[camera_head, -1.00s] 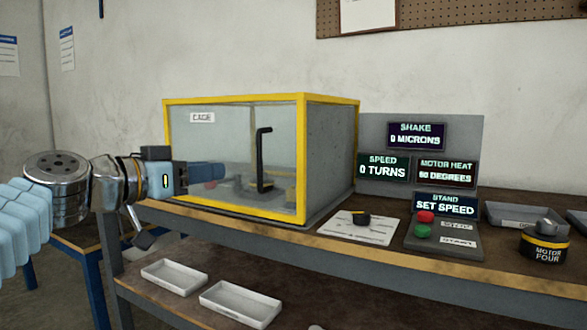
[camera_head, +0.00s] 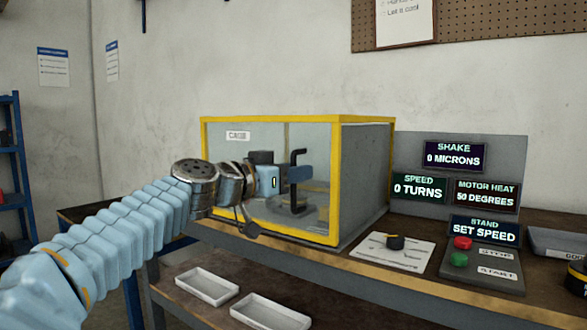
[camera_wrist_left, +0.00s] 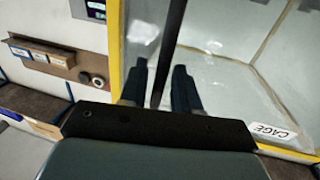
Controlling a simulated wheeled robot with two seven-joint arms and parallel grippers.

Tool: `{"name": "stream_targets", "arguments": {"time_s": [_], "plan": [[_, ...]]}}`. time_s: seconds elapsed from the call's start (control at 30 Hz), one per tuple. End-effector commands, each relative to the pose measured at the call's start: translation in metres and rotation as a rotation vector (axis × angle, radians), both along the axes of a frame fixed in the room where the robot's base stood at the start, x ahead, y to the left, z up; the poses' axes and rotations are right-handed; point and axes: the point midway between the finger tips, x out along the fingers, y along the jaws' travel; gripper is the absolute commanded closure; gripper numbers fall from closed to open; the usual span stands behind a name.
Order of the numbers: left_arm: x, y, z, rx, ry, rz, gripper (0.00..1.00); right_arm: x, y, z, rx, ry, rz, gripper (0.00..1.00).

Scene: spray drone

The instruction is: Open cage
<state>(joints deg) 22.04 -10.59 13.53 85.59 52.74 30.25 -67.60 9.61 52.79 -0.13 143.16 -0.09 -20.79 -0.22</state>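The cage (camera_head: 362,180) is a box with a yellow frame, clear front, grey side and CAGE label, standing on the bench. Its front looks closed. A black upright bar handle (camera_head: 297,155) sits on the front; it also shows in the left wrist view (camera_wrist_left: 170,45). My left gripper (camera_head: 304,174) is at the handle's middle. In the left wrist view its two dark fingers (camera_wrist_left: 160,72) stand apart, one on each side of the bar, with gaps visible, so it is open around the handle. My arm hides the lower left of the front. My right gripper is out of view.
White trays (camera_head: 207,286) lie on the lower shelf. The floor left of the bench is partly visible.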

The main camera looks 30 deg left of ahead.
Motion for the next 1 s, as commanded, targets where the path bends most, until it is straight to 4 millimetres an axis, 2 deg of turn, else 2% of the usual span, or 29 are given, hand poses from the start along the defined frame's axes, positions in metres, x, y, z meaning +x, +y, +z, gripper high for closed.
{"name": "stream_targets", "arguments": {"time_s": [0.23,0.43,0.8,1.0], "plan": [[0.001,0.000,0.000,0.000,0.000,0.000,0.68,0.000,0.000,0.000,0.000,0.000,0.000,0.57],[0.000,0.000,0.000,0.000,0.000,0.000,0.99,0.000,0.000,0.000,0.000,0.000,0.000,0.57],[0.000,0.001,0.000,0.001,0.000,0.000,1.00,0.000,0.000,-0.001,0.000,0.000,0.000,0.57],[0.002,0.016,-0.002,0.001,-0.002,0.003,1.00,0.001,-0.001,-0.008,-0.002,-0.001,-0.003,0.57]]}}
